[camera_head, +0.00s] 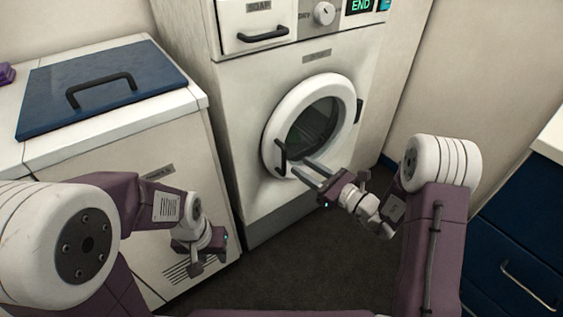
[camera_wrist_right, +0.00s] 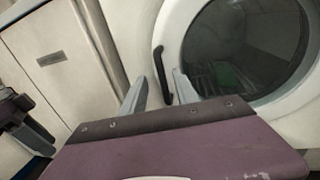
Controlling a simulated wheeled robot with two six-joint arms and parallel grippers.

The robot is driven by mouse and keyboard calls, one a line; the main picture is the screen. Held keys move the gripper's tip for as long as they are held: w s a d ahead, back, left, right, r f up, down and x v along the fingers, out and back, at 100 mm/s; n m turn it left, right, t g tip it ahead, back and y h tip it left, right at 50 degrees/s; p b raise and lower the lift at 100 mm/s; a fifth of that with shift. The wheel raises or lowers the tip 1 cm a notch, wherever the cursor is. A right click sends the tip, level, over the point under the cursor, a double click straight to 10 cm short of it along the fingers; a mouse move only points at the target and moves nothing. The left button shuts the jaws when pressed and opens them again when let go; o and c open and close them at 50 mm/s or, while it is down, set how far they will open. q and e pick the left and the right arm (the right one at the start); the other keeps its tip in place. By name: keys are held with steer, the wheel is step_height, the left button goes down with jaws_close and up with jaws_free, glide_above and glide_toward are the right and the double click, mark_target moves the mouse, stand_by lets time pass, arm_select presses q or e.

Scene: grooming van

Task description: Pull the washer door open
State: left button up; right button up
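The washer (camera_head: 350,62) stands ahead with its round white-rimmed door (camera_head: 274,125) shut flush against the front. The dark glass shows something green inside. A black bar handle (camera_head: 281,157) sits on the door's left edge; it also shows in the right wrist view (camera_wrist_right: 161,74). My right gripper (camera_head: 302,172) is open, its two long fingers reaching to the handle. In the wrist view the handle's lower part lies between the fingertips, and I see no finger closed on it. My left gripper (camera_head: 205,245) hangs low at the left, away from the washer; its fingers are unclear.
A white cabinet (camera_head: 125,150) with a blue lid (camera_head: 60,93) and black handle stands left of the washer. A soap drawer (camera_head: 258,22), a dial (camera_head: 324,13) and a lit END display (camera_head: 360,6) are above the door. Blue drawers (camera_head: 500,262) stand at the right. Dark floor (camera_head: 310,250) is clear.

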steer(key=b, duration=0.2)
glide_above(284, 172)
steer(key=shift+w+d+f, duration=0.15)
steer(key=shift+w+a, duration=0.2)
steer(key=shift+w, duration=0.05)
steer(key=shift+c, duration=0.4)
jaws_close()
stand_by(0.7)
